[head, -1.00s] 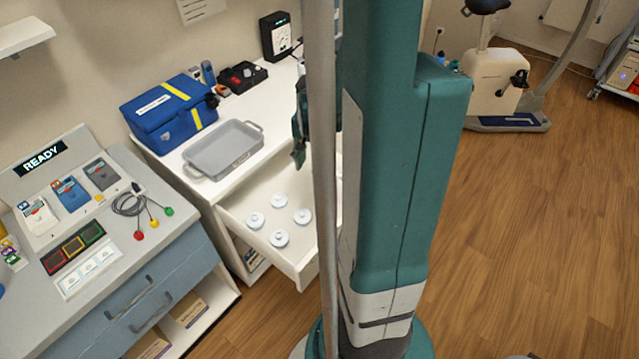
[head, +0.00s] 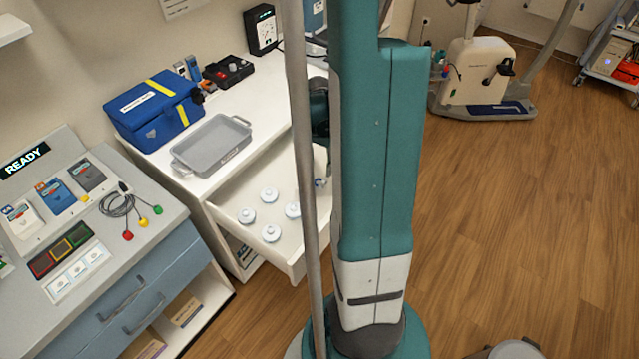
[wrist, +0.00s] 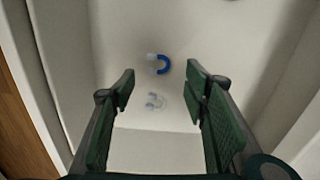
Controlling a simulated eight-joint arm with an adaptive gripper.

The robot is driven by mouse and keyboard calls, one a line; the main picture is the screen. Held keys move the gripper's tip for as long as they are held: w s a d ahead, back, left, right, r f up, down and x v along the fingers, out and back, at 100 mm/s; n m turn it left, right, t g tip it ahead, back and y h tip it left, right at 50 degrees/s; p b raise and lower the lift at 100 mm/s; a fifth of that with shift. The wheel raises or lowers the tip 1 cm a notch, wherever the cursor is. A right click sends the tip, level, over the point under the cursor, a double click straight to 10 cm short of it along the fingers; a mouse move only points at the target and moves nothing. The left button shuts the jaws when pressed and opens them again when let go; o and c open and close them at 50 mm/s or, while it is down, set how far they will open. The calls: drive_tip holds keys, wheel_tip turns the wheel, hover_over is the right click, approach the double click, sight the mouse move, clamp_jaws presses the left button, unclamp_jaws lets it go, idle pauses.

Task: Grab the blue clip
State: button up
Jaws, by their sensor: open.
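The blue clip (wrist: 162,64) shows in the wrist view as a small curved blue piece with a whitish end, lying on the pale floor of the drawer. A similar clear or whitish curved piece (wrist: 155,101) lies just below it in the picture. My gripper (wrist: 160,84) is open, with one green-padded finger on each side of the picture and nothing between them in its grasp. The blue clip appears ahead, between the lines of the two fingers, and apart from both. In the head view my column hides most of the gripper, and I cannot make out the clip.
The open white drawer (head: 228,209) holds several white round pieces (head: 271,233). Its walls rise on both sides in the wrist view. Above it, the white counter carries a grey tray (head: 211,146) and a blue case (head: 157,110). A blue-fronted cabinet (head: 132,299) stands left.

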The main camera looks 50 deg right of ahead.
sight(319, 181)
drive_tip(key=shift+f, duration=1.15)
drive_tip(key=shift+f+b, duration=0.1)
drive_tip(key=shift+b, duration=0.2)
drive_tip(key=shift+s+d+f+b, duration=0.1)
drive_tip(key=shift+f+b, duration=0.35)
drive_tip(key=shift+f, duration=0.8)
drive_tip(key=shift+s+f+b, duration=0.1)
drive_tip(key=shift+f+b, duration=0.35)
drive_tip(key=shift+f, duration=0.8)
drive_tip(key=c, duration=0.7)
